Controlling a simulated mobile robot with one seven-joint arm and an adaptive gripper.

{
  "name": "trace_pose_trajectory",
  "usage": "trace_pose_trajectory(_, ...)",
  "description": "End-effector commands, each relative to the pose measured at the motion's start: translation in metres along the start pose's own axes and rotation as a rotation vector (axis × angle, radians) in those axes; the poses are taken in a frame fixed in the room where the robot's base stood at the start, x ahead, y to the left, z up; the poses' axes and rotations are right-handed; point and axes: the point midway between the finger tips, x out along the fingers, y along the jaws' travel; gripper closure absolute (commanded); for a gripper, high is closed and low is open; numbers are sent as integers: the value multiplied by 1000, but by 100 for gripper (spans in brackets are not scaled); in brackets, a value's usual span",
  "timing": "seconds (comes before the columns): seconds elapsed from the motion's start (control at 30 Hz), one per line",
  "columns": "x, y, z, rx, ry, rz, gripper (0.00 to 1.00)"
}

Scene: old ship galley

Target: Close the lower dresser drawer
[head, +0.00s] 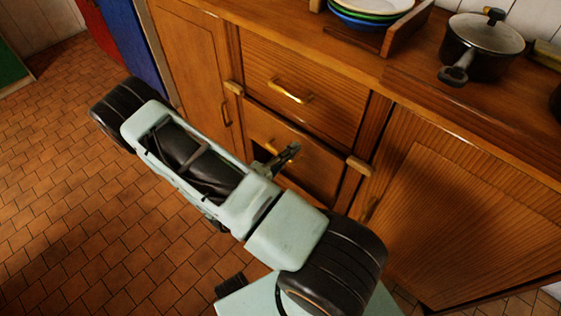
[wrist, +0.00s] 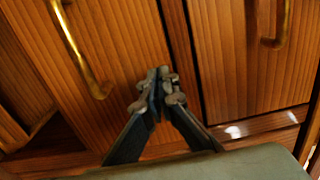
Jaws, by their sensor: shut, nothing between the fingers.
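The lower dresser drawer (head: 315,176) sits below the upper drawer (head: 318,77) in the wooden dresser, partly hidden by my arm. A dark gap by my gripper suggests it stands a little out; how far is unclear. In the wrist view, a wooden panel with a long brass handle (wrist: 80,50), apparently the lower drawer, fills the left. My gripper (head: 295,149) is in front of the lower drawer. In the wrist view my gripper (wrist: 160,85) is shut and empty, its fingertips over the panel's right edge. I cannot tell whether they touch it.
A cupboard door (head: 460,210) is to the right and another (head: 195,60) to the left. A pot (head: 483,45) and stacked plates (head: 365,14) in a wooden rack stand on the top. The tiled floor (head: 80,200) at left is clear.

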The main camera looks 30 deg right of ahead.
Motion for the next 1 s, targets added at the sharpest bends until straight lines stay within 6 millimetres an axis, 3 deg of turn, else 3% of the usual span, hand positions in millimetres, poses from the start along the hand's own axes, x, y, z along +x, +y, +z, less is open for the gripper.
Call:
trace_pose_trajectory(0.2,16,0,0,0,0,1,100)
trace_pose_trajectory(0.57,17,0,0,0,0,0,100)
trace_pose_trajectory(0.8,44,-2,0,0,1,-2,100)
trace_pose_trajectory(1.0,47,0,0,1,1,-1,100)
